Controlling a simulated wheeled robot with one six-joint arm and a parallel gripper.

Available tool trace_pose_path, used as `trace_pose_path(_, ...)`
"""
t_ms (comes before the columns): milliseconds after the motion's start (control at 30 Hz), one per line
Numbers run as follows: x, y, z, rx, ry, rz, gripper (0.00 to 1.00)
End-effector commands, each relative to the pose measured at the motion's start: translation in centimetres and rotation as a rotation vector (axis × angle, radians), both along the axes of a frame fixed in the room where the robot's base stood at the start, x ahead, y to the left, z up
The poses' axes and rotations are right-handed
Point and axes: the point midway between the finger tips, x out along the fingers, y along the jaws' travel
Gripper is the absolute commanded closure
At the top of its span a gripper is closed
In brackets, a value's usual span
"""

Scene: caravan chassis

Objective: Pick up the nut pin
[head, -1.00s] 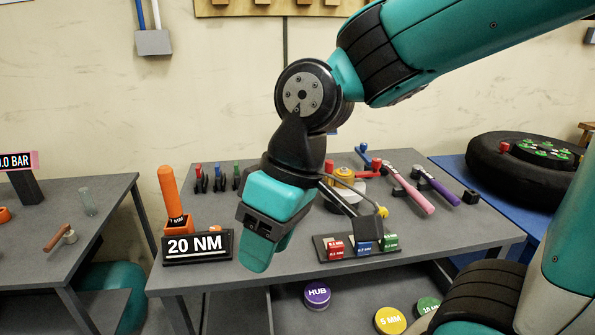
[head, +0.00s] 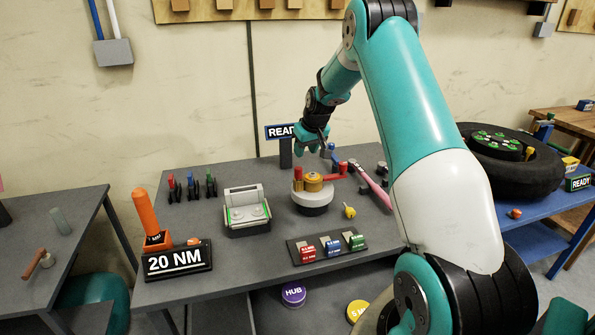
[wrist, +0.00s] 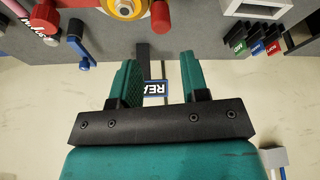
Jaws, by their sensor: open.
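My gripper (head: 312,140) is open and empty in the head view, above the back edge of the grey table near the READY sign (head: 281,131). In the wrist view the two green fingers (wrist: 160,85) are apart, with the sign's post (wrist: 143,60) showing between them. No part is plainly marked as the nut pin. A small yellow-headed piece (head: 349,211) lies on the table right of the round fixture, well in front of my gripper. A blue-topped piece (head: 329,151) stands close to my gripper; a blue piece also shows in the wrist view (wrist: 75,28).
A round fixture with an orange-yellow hub (head: 313,182) and red knobs stands mid-table. A grey tray (head: 247,213), a 20 NM sign (head: 177,261), labelled sockets (head: 327,246) and a pink-handled wrench (head: 370,187) share the table. A tyre (head: 510,165) lies at right.

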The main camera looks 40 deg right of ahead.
Motion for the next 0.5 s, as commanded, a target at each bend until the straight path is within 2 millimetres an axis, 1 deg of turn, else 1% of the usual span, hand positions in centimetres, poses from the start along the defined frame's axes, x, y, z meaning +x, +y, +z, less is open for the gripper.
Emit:
trace_pose_path(100, 1.0, -0.1, -2.2, 0.001, 0.003, 0.000, 0.58)
trace_pose_path(200, 1.5, -0.3, -3.6, 0.000, 0.002, 0.000, 0.58)
trace_pose_path(500, 2.5, -0.4, -5.7, 0.001, 0.003, 0.001, 0.58)
